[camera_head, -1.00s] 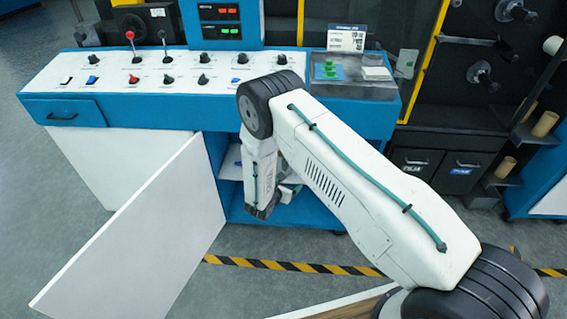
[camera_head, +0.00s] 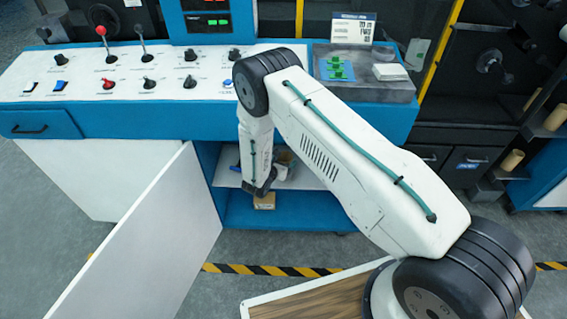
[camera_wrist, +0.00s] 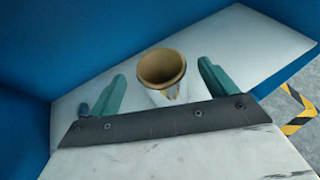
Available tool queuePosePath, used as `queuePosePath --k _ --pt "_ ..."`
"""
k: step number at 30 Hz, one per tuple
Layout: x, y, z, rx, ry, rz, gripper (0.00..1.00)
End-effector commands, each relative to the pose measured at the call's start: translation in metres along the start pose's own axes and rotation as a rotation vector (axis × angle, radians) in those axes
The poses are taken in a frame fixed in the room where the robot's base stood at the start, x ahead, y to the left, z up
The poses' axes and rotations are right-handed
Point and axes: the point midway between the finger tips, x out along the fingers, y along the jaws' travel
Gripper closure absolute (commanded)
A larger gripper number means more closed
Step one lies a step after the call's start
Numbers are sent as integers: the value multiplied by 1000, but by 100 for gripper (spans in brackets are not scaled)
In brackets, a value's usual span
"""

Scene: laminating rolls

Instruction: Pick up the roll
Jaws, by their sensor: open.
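The roll (camera_wrist: 163,70) has a brown cardboard core and a pale body, and stands on a white shelf (camera_wrist: 265,45) inside the blue cabinet in the wrist view. My gripper (camera_wrist: 163,76) is open, with its two green fingers on either side of the roll in that picture.
A white cabinet door (camera_head: 140,245) stands open at the left of the opening. The blue console (camera_head: 120,122) overhangs above. A small tan box (camera_head: 264,201) sits on the lower blue shelf (camera_head: 305,212). Yellow-black tape (camera_head: 250,269) crosses the floor in front.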

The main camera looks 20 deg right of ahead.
Motion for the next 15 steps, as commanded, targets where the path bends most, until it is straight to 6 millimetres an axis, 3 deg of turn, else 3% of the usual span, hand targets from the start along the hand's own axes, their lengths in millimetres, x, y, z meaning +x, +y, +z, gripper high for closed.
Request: queuePosePath --k 8,15 --pt "20 5 -4 -4 1 11 16" --pt "56 1 -4 -4 0 10 16"
